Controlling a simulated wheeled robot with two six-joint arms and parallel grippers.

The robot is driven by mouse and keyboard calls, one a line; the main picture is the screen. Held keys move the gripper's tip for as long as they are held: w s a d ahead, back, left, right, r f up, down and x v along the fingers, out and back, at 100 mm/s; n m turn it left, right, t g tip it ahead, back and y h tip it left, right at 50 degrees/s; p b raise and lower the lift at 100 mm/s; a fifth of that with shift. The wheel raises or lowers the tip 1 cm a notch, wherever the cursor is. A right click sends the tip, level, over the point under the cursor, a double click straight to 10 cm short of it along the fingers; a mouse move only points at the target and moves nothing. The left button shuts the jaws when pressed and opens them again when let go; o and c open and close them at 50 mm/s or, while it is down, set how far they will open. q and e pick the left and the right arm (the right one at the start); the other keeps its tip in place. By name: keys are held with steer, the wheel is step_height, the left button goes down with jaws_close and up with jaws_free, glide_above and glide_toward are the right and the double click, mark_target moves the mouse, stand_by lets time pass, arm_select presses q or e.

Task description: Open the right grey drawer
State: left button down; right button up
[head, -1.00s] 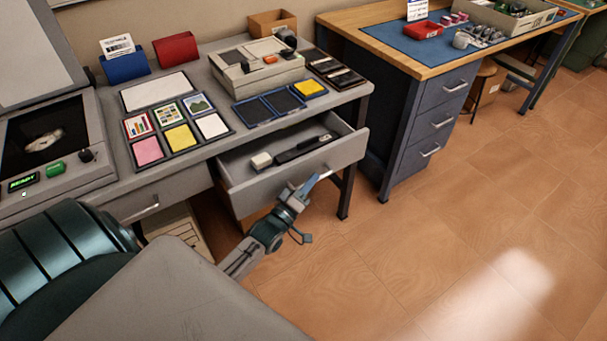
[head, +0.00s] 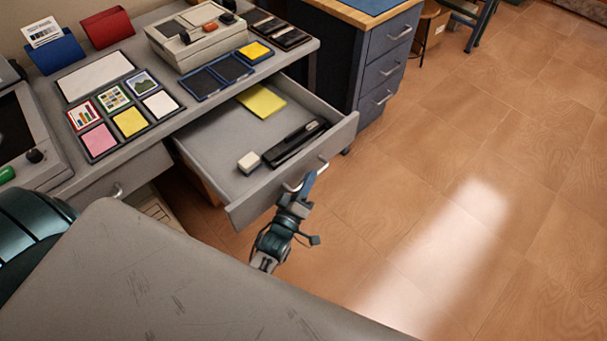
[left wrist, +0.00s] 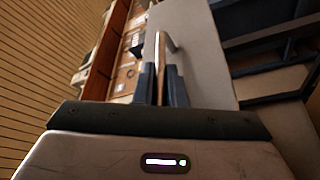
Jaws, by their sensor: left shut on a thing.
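The right grey drawer (head: 222,150) is pulled well out from under the grey desk in the head view. Inside it are a yellow pad (head: 261,101), a white block (head: 249,162) and a black stapler-like tool (head: 296,143). My left gripper (head: 303,187) is at the drawer's front and shut on the drawer handle (head: 322,163). In the left wrist view, the fingers (left wrist: 161,85) close around the handle bar (left wrist: 161,58), beside the grey drawer front (left wrist: 195,60). My right gripper is not in view.
The grey desk (head: 190,100) carries picture cards, dark trays and a beige device (head: 197,38). A left grey drawer (head: 120,180) is shut. A blue drawer cabinet (head: 385,60) stands behind to the right. The wooden floor at right is clear.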

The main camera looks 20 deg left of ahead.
arm_select(q)
steer(key=shift+f, duration=0.1)
steer(key=c, duration=1.5)
jaws_free()
